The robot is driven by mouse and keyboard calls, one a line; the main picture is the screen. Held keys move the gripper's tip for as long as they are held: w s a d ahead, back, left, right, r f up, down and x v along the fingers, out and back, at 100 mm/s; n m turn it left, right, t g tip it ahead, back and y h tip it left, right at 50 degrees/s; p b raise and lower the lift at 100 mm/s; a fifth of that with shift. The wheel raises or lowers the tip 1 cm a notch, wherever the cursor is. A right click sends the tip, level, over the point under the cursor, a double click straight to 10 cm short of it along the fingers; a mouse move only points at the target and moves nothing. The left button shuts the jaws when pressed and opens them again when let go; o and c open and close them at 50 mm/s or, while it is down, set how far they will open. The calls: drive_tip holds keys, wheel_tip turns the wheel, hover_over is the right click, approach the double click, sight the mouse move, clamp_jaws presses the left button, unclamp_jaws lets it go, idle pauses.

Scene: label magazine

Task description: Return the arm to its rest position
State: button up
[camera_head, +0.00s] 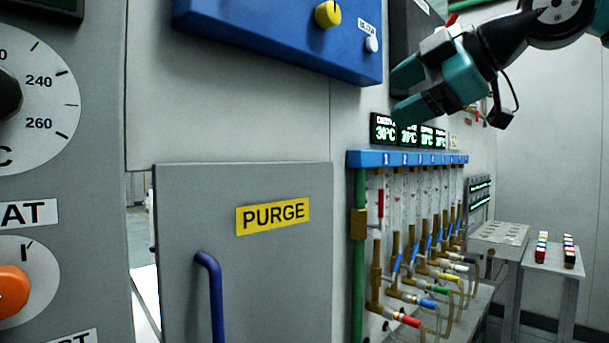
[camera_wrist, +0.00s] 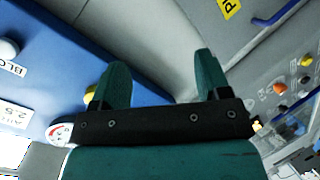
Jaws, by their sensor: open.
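My gripper (camera_head: 400,92) is at the upper right in the head view, held in the air in front of the wall, above the temperature displays and near the right end of the blue control box (camera_head: 275,32). Its two teal fingers are apart with nothing between them. In the wrist view my gripper (camera_wrist: 157,82) also shows open and empty, with the blue box (camera_wrist: 100,35) behind its left finger and grey panel behind the right one. Part of my arm (camera_head: 490,45) shows at the upper right.
A grey door marked PURGE (camera_head: 272,216) has a blue handle (camera_head: 212,295). Green-lit displays (camera_head: 408,133) sit above a row of clear tubes (camera_head: 420,205) with coloured connectors. Two small tables (camera_head: 548,258) stand at the right. A dial panel (camera_head: 90,200) is at the left.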

drive_tip(key=s+a+f+m+g+h, duration=0.1)
drive_tip(key=s+f+m+g, duration=0.15)
drive_tip(key=f, duration=0.45)
drive_tip(key=s+a+f+m+g+h, duration=0.1)
drive_tip(key=s+f+m, duration=0.15)
drive_tip(key=f, duration=0.35)
drive_tip(key=s+d+f+m+g+h, duration=0.1)
drive_tip(key=s+f+m+g, duration=0.2)
drive_tip(key=s+f, duration=0.5)
drive_tip(key=s+d+f+m+g+h+p, duration=0.1)
drive_tip(key=s+f+m+g+h, duration=0.1)
drive_tip(key=s+f+m, duration=0.3)
drive_tip(key=s+f+g, duration=0.1)
drive_tip(key=s+f, duration=0.3)
drive_tip(key=f, duration=0.4)
drive_tip(key=shift+d+f+h, duration=0.25)
drive_tip(key=shift+f+h, duration=0.05)
drive_tip(key=shift+f, duration=0.05)
drive_tip(key=shift+g, duration=0.25)
